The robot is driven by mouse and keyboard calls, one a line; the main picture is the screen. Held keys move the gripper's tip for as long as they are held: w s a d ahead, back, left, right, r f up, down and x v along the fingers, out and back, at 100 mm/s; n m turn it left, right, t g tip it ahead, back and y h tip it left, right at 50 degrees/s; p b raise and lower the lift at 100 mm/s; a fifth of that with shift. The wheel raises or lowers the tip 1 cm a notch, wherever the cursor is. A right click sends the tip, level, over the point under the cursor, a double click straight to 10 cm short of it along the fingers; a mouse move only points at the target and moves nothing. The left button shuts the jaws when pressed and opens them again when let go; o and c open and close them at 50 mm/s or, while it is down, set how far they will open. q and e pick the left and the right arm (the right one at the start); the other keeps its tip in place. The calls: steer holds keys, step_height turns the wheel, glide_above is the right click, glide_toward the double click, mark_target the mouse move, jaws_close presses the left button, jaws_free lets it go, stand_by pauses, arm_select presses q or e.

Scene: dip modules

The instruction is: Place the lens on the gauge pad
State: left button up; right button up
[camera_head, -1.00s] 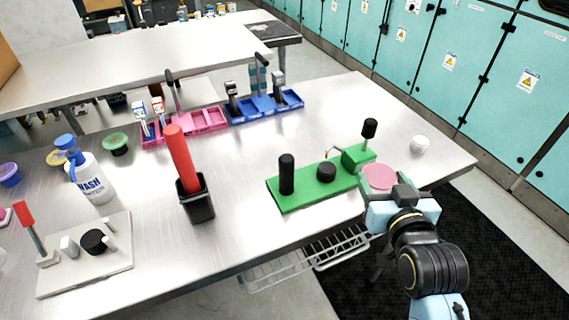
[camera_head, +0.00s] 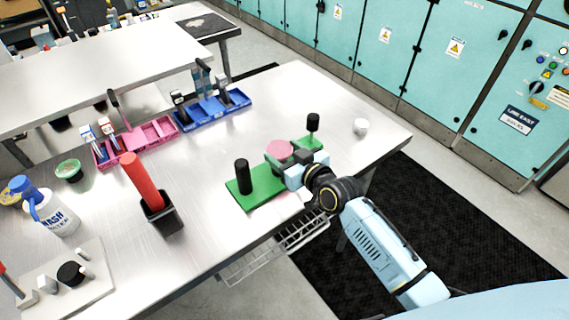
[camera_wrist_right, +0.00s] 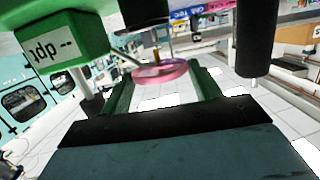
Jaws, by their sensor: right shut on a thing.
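The pink round lens (camera_head: 279,151) is in my right gripper (camera_head: 290,162), over the green gauge stand (camera_head: 262,193). In the right wrist view the lens (camera_wrist_right: 160,71) sits at the tips of the two green fingers (camera_wrist_right: 162,84). A dark round part (camera_wrist_right: 146,27), possibly the gauge pad, shows close beside the lens there; contact cannot be told. In the head view the pad is hidden behind the lens and gripper. The stand's black post (camera_head: 243,177) rises at its left, and its green block (camera_head: 310,142) is at right. My left gripper is not in view.
A white round cup (camera_head: 361,126) stands right of the stand. A black holder with a red handle (camera_head: 146,182), a wash bottle (camera_head: 52,212), and pink (camera_head: 143,140) and blue (camera_head: 213,111) trays stand left and behind. Bare tabletop lies between them.

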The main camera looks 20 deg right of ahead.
steer(key=shift+f+b, duration=0.4)
steer(key=shift+f, duration=1.6)
steer(key=o, duration=0.7)
steer(key=shift+f, duration=0.15)
steer(key=shift+c, duration=0.2)
steer(key=shift+r, duration=0.2)
steer(key=v, duration=1.2)
steer(key=shift+p, duration=0.4)
steer(key=shift+f, duration=0.1)
